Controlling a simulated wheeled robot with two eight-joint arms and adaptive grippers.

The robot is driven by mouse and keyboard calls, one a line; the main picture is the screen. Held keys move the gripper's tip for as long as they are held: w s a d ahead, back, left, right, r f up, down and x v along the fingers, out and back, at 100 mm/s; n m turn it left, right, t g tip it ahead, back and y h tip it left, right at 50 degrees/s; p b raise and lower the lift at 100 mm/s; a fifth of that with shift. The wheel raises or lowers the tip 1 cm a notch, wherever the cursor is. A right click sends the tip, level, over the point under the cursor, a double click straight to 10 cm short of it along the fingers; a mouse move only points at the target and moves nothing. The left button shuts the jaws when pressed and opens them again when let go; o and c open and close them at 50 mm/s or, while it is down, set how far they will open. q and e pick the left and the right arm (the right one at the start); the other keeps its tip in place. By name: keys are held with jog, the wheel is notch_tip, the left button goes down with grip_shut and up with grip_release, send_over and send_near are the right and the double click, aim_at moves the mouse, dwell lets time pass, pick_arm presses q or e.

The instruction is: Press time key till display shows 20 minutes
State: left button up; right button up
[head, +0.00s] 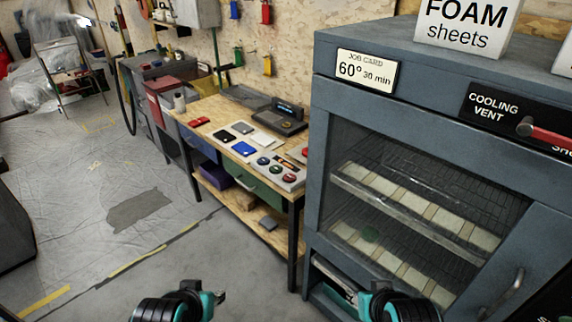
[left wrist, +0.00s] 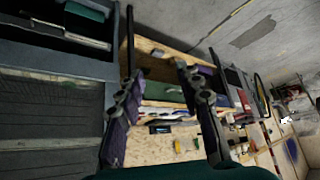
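A grey panel with round coloured buttons (head: 275,169) lies at the near end of the wooden workbench; its key labels are too small to read. A dark device with a small lit display (head: 288,110) stands behind it, its digits unreadable. A job card (head: 366,71) on the blue-grey cabinet reads 60°, 30 min. My left gripper (head: 207,300) is low in the head view, away from the bench; its fingers stand apart and empty in the left wrist view (left wrist: 156,75). My right gripper (head: 368,292) is low in front of the cabinet, its fingers mostly hidden.
The cabinet (head: 420,107) with wire racks and pale sheets fills the right side. The workbench (head: 212,108) also holds phone-like slabs and red items, with a lower shelf (head: 231,204). Open sheeted floor (head: 85,215) lies to the left.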

pick_arm(q)
grip_shut()
dwell(1.0)
